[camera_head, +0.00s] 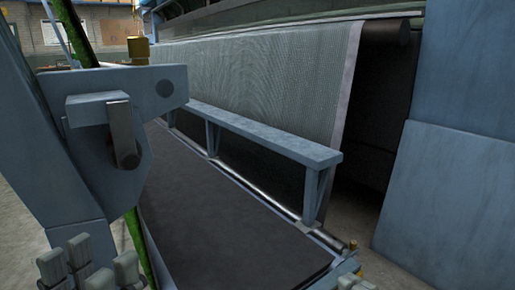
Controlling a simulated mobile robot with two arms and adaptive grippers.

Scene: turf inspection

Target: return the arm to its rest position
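My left gripper (90,268) shows at the bottom left corner as several grey blocky finger parts, partly cut off by the frame edge. It appears empty, but I cannot tell how far its fingers are apart. Small grey parts of what looks like my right gripper (362,284) just show at the bottom edge, right of centre. The rest of it is out of view. Neither gripper is seen touching anything.
A blue machine frame (165,88) with a lever stands close on the left, beside a narrow green strip (137,240). A dark flat bed (225,225) runs along a blue rail (265,138). A grey mesh sheet (255,75) hangs behind. Blue panels (450,195) close the right side.

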